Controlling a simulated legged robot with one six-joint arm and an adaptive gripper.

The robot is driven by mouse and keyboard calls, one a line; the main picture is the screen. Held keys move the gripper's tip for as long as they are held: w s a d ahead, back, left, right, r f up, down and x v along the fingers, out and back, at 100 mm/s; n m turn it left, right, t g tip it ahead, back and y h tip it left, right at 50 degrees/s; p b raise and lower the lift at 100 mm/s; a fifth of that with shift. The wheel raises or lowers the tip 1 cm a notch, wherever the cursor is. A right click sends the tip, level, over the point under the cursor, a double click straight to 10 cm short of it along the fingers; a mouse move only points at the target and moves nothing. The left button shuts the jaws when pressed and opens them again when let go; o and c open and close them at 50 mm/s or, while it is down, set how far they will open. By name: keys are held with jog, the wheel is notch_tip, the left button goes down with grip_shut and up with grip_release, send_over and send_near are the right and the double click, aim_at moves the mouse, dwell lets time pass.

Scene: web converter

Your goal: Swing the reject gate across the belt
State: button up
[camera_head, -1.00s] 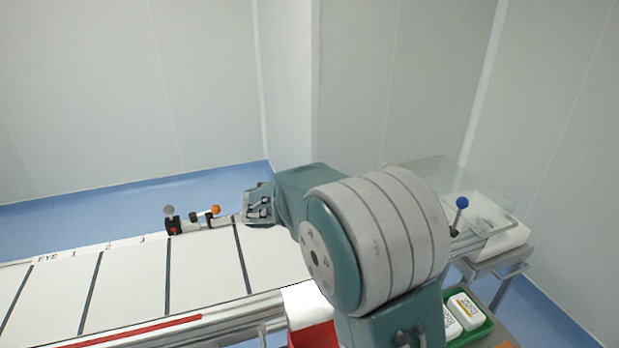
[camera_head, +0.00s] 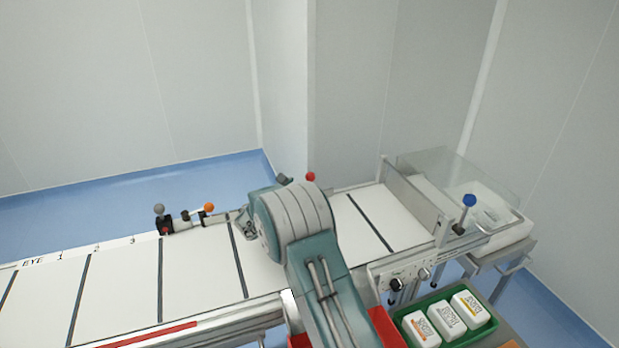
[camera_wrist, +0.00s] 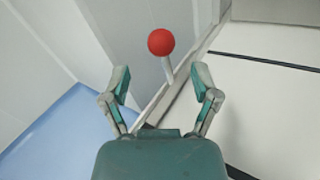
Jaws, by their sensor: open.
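A red ball knob (camera_head: 310,177) stands at the far edge of the belt (camera_head: 375,219), just beyond my arm. In the wrist view the red knob (camera_wrist: 161,42) sits on a short pale stem, ahead of my gripper (camera_wrist: 162,82). The fingers are apart and empty, and the knob appears beyond the gap between them, not held. A grey rail or bar runs along the belt edge below the knob; I cannot tell whether it is the reject gate. In the head view my arm hides most of the gripper and the foot of the knob.
A sensor bracket with an orange knob (camera_head: 209,207) and a grey knob (camera_head: 159,209) stands left on the far edge. A blue-knobbed lever (camera_head: 469,200) is by the clear hood (camera_head: 460,170). A green tray (camera_head: 447,335) of white packs and a red bin (camera_head: 388,329) are in front.

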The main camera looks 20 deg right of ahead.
aim_at(307, 179)
jog(key=x, duration=0.6)
jog(key=shift+s+a, duration=0.1)
grip_shut()
